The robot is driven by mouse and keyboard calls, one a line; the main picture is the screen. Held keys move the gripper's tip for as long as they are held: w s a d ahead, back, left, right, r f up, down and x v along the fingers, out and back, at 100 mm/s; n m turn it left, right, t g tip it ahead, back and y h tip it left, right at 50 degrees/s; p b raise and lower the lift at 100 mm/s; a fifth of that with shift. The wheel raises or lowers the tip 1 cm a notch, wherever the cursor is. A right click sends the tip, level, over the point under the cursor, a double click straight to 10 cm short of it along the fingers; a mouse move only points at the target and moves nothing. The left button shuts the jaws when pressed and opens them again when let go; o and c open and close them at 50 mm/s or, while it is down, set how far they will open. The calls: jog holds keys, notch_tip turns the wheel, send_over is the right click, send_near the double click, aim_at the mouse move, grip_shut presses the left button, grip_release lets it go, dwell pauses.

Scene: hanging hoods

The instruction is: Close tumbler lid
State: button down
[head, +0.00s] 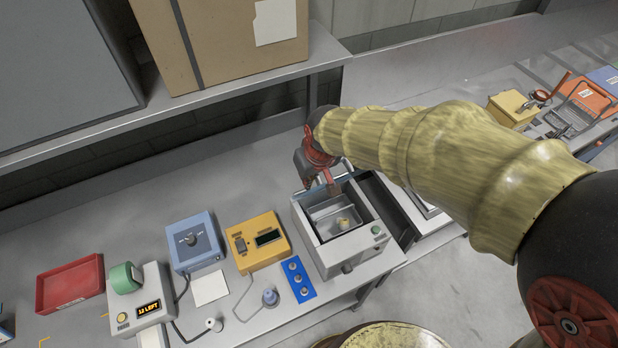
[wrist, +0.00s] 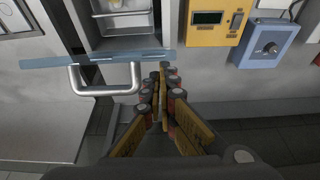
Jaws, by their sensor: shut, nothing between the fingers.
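The tumbler (head: 379,238) is a grey box with an open top on the bench; a small yellowish piece (head: 343,223) lies inside. In the wrist view the open tumbler lid (wrist: 45,62) shows nearly edge-on as a blue-grey strip across the box's near side, with a metal bar handle (wrist: 105,92) on it. My gripper (wrist: 164,72) is shut and empty, just right of the handle; I cannot tell whether it touches the lid. In the head view my gripper (head: 333,188) is at the tumbler's back edge, partly hiding the lid.
Left of the tumbler are a blue pad (head: 298,280) with several knobs, a yellow meter (head: 258,240), a blue dial box (head: 194,242) and a red tray (head: 70,283). A shelf with a cardboard box (head: 230,40) overhangs the back. A dark gap lies right of the tumbler.

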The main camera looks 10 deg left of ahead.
jog(key=s+d+f+t+y+b, duration=0.1)
jog(key=s+d+f+b, duration=0.1)
jog(key=f+b, duration=0.3)
jog(key=s+d+f+t+y+b, duration=0.1)
jog(key=s+f+b, duration=0.3)
jog(key=b, duration=0.9)
jog(key=s+d+f+t+y+b, duration=0.1)
jog(key=s+d+f+b, duration=0.3)
jog(key=b, duration=0.5)
notch_tip(320, 180, down, 2)
jog(key=shift+s+t, duration=0.1)
jog(key=shift+t, duration=0.8)
jog(key=shift+s+d+f+b, duration=0.1)
jog(key=shift+s+f+b, duration=0.05)
jog(key=shift+f+b, duration=0.9)
jog(key=shift+r, duration=0.1)
